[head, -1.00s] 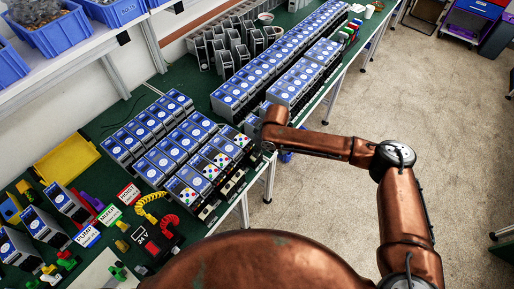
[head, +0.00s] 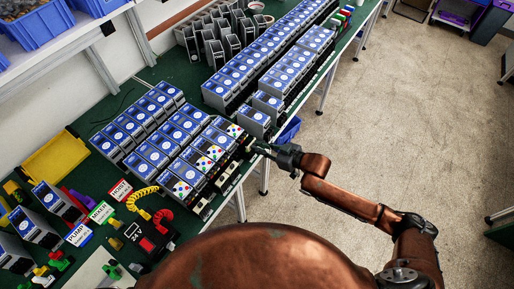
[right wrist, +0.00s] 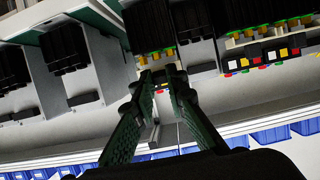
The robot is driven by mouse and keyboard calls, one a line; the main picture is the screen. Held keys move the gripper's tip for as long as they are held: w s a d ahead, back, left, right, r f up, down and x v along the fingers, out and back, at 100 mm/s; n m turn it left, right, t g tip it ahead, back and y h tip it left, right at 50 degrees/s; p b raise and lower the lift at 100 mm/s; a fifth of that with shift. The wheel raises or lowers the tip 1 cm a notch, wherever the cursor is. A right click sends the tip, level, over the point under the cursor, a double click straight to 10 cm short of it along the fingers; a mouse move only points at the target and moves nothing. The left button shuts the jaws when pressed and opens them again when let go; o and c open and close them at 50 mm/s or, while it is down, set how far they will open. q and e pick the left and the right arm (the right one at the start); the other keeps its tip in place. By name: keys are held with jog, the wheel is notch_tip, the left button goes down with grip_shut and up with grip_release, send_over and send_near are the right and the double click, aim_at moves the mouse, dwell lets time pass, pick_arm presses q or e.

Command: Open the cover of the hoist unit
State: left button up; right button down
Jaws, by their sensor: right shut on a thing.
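The hoist unit is likely the end unit (head: 230,128) of the front row of blue-topped units, with coloured dots on its top; I cannot read its label. My right gripper (head: 258,147) reaches in from the right at the front of this unit, by the black terminals. In the right wrist view the two green fingers (right wrist: 156,80) converge on a thin part of a unit below yellow terminals. They are shut on it, seemingly the cover's edge, but the fingers hide most of it. My left gripper is not in view.
Other blue-topped units (head: 150,152) stand close beside and behind it. A long row of units (head: 250,70) runs to the back. A yellow tray (head: 52,160) is farther left. The floor (head: 340,120) at right is clear.

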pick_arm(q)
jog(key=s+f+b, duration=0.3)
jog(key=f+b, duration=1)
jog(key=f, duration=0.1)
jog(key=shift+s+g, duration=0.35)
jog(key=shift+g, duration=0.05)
pick_arm(e)
jog(key=t+y, duration=0.1)
jog(key=y, duration=0.1)
jog(key=f+t+y, duration=0.1)
jog(key=t+y, duration=0.1)
jog(key=f+t+y, duration=0.1)
jog(key=y, duration=0.1)
jog(key=shift+s+d+f+t, duration=0.15)
jog(key=shift+s+d+t, duration=0.05)
jog(key=shift+d+t, duration=0.15)
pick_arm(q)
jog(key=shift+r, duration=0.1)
pick_arm(e)
jog(key=c, duration=2.1)
grip_release()
jog(key=shift+o, duration=0.8)
